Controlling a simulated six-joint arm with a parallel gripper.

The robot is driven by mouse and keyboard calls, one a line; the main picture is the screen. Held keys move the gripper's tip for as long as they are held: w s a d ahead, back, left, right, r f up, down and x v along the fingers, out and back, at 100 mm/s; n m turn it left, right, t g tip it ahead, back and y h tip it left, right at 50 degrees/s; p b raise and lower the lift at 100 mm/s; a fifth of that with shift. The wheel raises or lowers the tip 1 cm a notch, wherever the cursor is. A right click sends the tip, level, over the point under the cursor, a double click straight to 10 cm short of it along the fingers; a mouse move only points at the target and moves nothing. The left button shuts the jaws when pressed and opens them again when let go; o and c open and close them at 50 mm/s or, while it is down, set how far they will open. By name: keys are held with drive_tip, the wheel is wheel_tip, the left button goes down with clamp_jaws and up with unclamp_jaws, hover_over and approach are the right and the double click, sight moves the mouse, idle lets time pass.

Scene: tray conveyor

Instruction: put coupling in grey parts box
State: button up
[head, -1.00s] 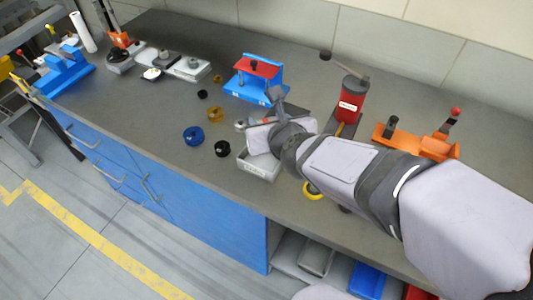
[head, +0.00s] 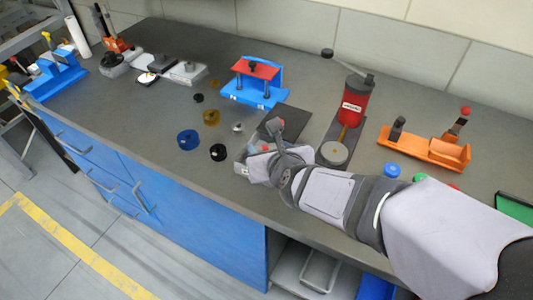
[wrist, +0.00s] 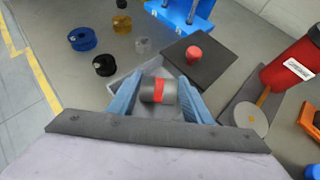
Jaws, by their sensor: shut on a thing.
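The coupling (wrist: 158,91), a grey cylinder with a red band, is between the two blue fingers of my gripper (wrist: 160,80), which is shut on it. The grey parts box (wrist: 118,91) shows behind and below the coupling in the wrist view, partly hidden by the fingers. In the head view, my arm covers most of the grey parts box (head: 240,168), and the coupling is hidden. The coupling appears over the box; I cannot tell its height or whether it touches the box.
A black mat (wrist: 213,62) with a red knob-like part (wrist: 194,53) lies right of the box. Blue (head: 188,140), black (head: 218,152) and amber (head: 211,117) rings lie to the left. A red press (head: 354,105) stands to the right, and a blue fixture (head: 265,97) behind.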

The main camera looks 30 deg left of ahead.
drive_tip(key=shift+f, duration=0.3)
drive_tip(key=shift+f, duration=0.1)
drive_tip(key=o, duration=0.9)
drive_tip(key=shift+s+d+r, duration=0.15)
drive_tip(key=shift+r, duration=0.2)
drive_tip(key=shift+p+v, duration=2.25)
drive_tip(key=shift+v, duration=3.5)
